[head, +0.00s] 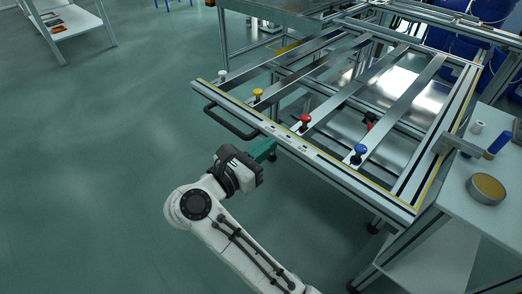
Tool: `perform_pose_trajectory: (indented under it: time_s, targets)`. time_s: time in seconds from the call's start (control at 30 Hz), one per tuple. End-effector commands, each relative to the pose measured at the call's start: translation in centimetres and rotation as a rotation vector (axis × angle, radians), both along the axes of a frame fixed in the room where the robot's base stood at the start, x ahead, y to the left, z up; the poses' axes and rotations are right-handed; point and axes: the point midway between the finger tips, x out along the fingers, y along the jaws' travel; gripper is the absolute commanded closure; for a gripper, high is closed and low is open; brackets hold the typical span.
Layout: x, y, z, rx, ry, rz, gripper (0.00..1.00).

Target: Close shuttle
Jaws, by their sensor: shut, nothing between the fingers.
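The shuttle appears to be the metal panel frame (335,168) with long slats; which of its parts slide I cannot tell. Its near rail carries a black bar handle (229,123) at the left end. White (222,75), yellow (258,94), red (305,121) and blue (358,152) knobs sit at the slats' near ends. My gripper (264,149) is shut and empty, its teal fingers close to the front rail, right of the handle. Whether they touch the rail I cannot tell.
Blue drums (456,38) stand behind the fixture. A white shelf unit (75,20) is at the far left. The green floor at the left is clear.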

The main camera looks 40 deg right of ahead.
Motion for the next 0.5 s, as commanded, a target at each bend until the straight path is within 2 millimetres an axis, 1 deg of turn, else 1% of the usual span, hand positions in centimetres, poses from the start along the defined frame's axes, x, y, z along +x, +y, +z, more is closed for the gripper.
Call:
perform_pose_trajectory:
  time_s: [0.03, 0.3, 0.5]
  targets:
    - [0.0, -1.2, -0.2, 0.001, -0.001, -0.006, 1.0]
    - [0.4, -6.4, -0.2, 0.0, -0.001, -0.004, 1.0]
    - [0.7, -9.1, -0.1, -0.001, -0.002, -0.003, 1.0]
